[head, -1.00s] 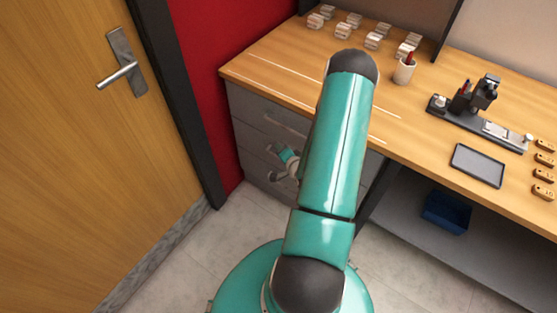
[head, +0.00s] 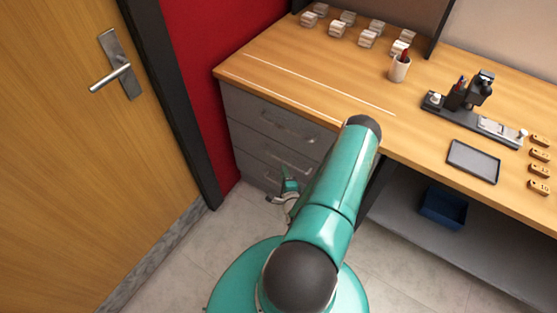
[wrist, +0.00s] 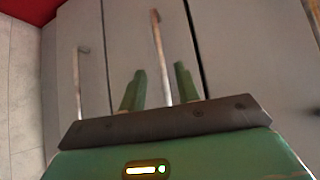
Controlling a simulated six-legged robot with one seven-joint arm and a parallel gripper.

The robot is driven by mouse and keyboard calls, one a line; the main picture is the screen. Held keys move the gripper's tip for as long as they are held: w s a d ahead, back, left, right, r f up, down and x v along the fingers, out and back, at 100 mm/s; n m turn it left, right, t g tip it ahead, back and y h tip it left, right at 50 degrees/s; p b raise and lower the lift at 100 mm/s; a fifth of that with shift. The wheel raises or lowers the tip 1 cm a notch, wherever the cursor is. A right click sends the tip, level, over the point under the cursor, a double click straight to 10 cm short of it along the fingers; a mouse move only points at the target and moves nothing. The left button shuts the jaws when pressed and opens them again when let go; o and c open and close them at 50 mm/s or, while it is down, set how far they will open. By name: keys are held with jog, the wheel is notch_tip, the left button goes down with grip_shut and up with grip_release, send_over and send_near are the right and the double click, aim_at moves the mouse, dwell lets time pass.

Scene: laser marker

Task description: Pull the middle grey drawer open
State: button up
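The grey drawer unit has a top drawer (head: 285,120), a middle grey drawer (head: 262,147) and a bottom drawer (head: 246,166). All look closed in the head view. The middle drawer's bar handle (head: 287,160) is clear of my arm there. My gripper (head: 288,183) is in front of the unit, low and near the bottom drawer in the picture. In the wrist view the middle handle (wrist: 158,50) runs lengthwise between the two green fingers of my gripper (wrist: 160,78). The fingers are apart, with gaps to the bar. The bottom handle (wrist: 78,80) is left of them.
The wooden desk (head: 330,75) overhangs the drawers. A red wall (head: 200,60) and a door (head: 60,170) with a metal lever handle are at the left. A blue bin (head: 443,207) sits on the shelf at the right. Floor shows before the drawers.

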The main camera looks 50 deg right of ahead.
aim_at(279, 160)
jog(key=x, duration=0.8)
jog(key=shift+w+d+f, duration=0.1)
jog(key=shift+w+d, duration=0.1)
jog(key=shift+w, duration=0.05)
jog(key=shift+c, duration=0.2)
grip_shut()
